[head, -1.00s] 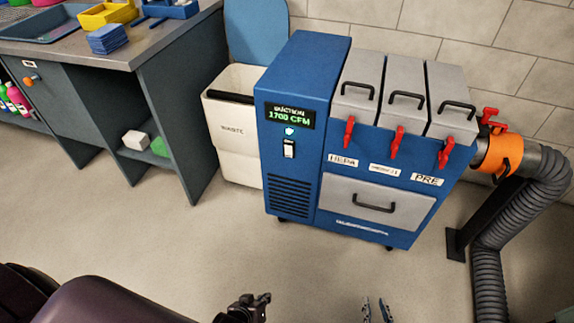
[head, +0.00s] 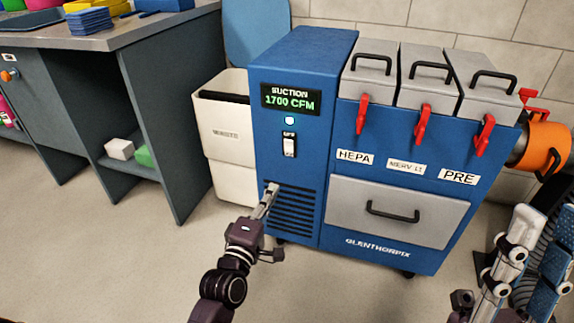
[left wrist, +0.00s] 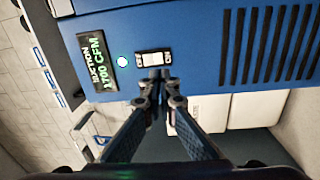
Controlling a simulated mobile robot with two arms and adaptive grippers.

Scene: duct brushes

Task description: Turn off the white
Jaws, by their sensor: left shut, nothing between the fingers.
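The white rocker switch (head: 289,146) is on the front of the blue suction machine (head: 345,190), under a lit display (head: 291,99) reading 1700 CFM and a small glowing light (head: 290,120). It also shows in the left wrist view (left wrist: 153,59), with OFF and ON marks at its ends. I cannot tell which end is pressed in. My left gripper (head: 271,190) is shut and empty, its tips below the switch near the vent slots. In the left wrist view the closed tips (left wrist: 158,76) appear just short of the switch. My right gripper (head: 548,215) is open at the right edge.
A white waste bin (head: 228,133) stands left of the machine, beside a dark workbench (head: 150,110). Red latches (head: 422,125), a drawer (head: 397,209) and an orange hose collar (head: 546,148) are on the machine's right part. The floor in front is clear.

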